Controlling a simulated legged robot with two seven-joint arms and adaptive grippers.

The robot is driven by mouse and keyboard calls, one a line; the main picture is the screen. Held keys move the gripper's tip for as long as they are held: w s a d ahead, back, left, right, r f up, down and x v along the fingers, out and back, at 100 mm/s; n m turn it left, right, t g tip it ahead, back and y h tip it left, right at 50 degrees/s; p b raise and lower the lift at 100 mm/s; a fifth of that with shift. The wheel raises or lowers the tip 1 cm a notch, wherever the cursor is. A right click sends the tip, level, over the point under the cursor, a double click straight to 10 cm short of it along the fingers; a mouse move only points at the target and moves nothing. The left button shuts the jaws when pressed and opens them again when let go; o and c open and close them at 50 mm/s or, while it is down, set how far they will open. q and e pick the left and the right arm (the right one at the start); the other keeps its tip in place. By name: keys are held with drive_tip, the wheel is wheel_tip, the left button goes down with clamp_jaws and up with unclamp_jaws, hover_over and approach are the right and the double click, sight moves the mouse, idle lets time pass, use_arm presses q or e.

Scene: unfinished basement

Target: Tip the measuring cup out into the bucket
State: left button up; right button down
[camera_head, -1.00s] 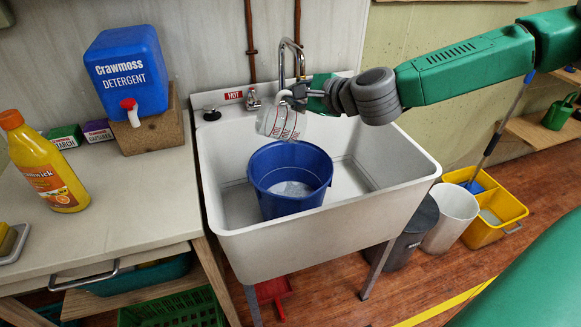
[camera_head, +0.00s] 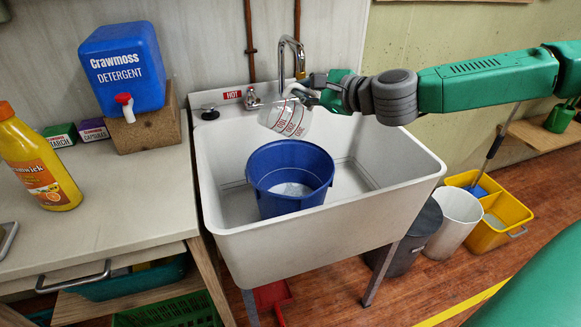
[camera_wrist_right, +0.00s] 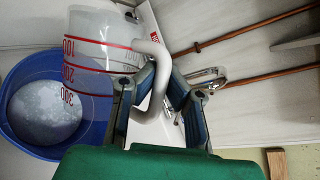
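The measuring cup (camera_head: 287,116) is clear to whitish with red markings and a pale handle. It hangs tilted above the back of the blue bucket (camera_head: 289,203), which stands in the white sink. My right gripper (camera_head: 303,92) is shut on the cup's handle. In the right wrist view, the cup (camera_wrist_right: 92,50) is at the upper left and its handle lies between the fingers of the gripper (camera_wrist_right: 155,100). The bucket (camera_wrist_right: 93,133) shows below and left of the cup, with pale greyish contents. I cannot tell what is in the cup. My left gripper is out of view.
The sink (camera_head: 335,222) has a curved faucet (camera_head: 292,44) close behind the cup. The counter (camera_head: 130,210) at left holds a blue detergent container (camera_head: 122,68) and a yellow bottle (camera_head: 35,160). Bins and a yellow mop bucket (camera_head: 492,231) stand right of the sink.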

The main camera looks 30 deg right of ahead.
drive_tip(key=shift+s+d+f+m+b, duration=0.15)
drive_tip(key=shift+d+b, duration=0.15)
drive_tip(key=shift+b, duration=0.35)
drive_tip(key=shift+s+d+r+m+b, duration=0.15)
drive_tip(key=shift+d+b, duration=0.1)
drive_tip(key=shift+b, duration=0.35)
drive_tip(key=shift+f+t+y, duration=0.1)
drive_tip(key=shift+t+y, duration=0.2)
drive_tip(key=shift+s+d+f+m+t+b, duration=0.2)
drive_tip(key=shift+d+m+t+b, duration=0.25)
drive_tip(key=shift+b, duration=0.95)
drive_tip(key=shift+d, duration=0.15)
drive_tip(key=shift+d+f+b, duration=0.1)
drive_tip(key=shift+b, duration=0.45)
